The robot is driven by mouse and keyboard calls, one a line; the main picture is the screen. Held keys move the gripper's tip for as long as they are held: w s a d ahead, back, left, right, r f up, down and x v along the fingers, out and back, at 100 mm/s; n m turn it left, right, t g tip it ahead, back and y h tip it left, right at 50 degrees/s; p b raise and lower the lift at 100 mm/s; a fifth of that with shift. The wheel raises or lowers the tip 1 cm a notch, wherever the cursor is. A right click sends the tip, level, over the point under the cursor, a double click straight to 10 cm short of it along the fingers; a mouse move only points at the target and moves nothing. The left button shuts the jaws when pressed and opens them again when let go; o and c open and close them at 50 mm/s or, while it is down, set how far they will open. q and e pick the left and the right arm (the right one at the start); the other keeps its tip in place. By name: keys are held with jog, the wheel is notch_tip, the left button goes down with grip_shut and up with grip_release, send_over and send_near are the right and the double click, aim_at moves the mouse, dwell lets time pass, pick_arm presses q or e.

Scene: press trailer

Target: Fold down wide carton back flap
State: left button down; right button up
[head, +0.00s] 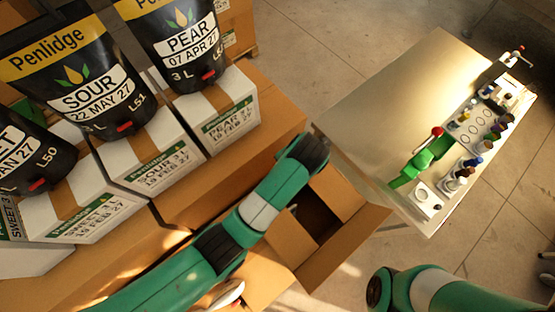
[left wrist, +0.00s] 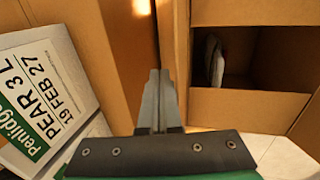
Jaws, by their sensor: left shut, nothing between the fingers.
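The open carton (head: 337,237) stands in the middle of the head view, partly behind my left arm. Its dark inside shows between brown flaps, with one flap (head: 338,192) at its upper side and another at its lower left (head: 268,270). In the left wrist view the carton's opening (left wrist: 250,68) is at the right. My left gripper (left wrist: 158,75) is shut and empty, its fingertips close beside an upright brown panel (left wrist: 174,40); I cannot tell whether they touch. In the head view my left arm hides its fingertips. My right gripper is out of view.
White labelled boxes (head: 232,118) with black pouches (head: 75,75) on top stand at the left on brown cardboard. A pale table (head: 385,95) with several small bottles and a green tool (head: 422,163) stands at the upper right. Bare floor lies beyond it.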

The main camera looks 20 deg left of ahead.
pick_arm(q)
jog(key=d, duration=0.1)
jog(key=s+d, duration=0.1)
jog(key=d, duration=0.1)
jog(key=s+d, duration=0.1)
jog(key=shift+s+d+f+p, duration=0.2)
jog(key=shift+d+p, duration=0.1)
jog(key=shift+p, duration=0.1)
jog(key=d+f+b, duration=0.1)
jog(key=s+d+f+b, duration=0.1)
jog(key=f+b, duration=0.1)
jog(key=shift+s+d+f, duration=0.15)
jog(key=shift+f, duration=0.15)
dwell(0.4)
dwell(0.4)
